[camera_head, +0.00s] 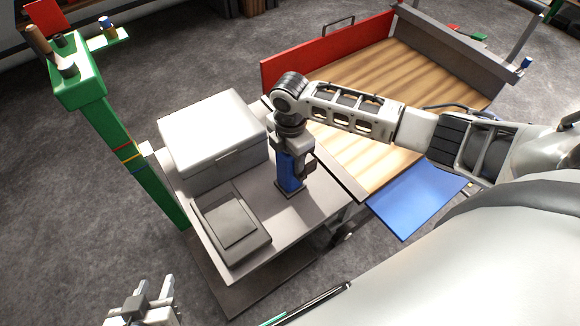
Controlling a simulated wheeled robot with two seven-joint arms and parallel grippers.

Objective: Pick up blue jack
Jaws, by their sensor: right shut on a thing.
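The blue jack (288,173) stands upright on a grey table (292,219), near its right side. My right gripper (297,160) comes down on it from above and is shut on its upper part. The gripper hides the top of the jack. The jack's dark base appears to be on the table top. My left gripper (144,302) is at the bottom left, away from the table, and partly cut off by the frame edge.
A white box (212,135) and a flat dark case (231,222) share the table, left of the jack. A green post (120,135) stands at the left. A wooden bed with a red side panel (325,50) lies behind right, with a blue panel (415,200) near it.

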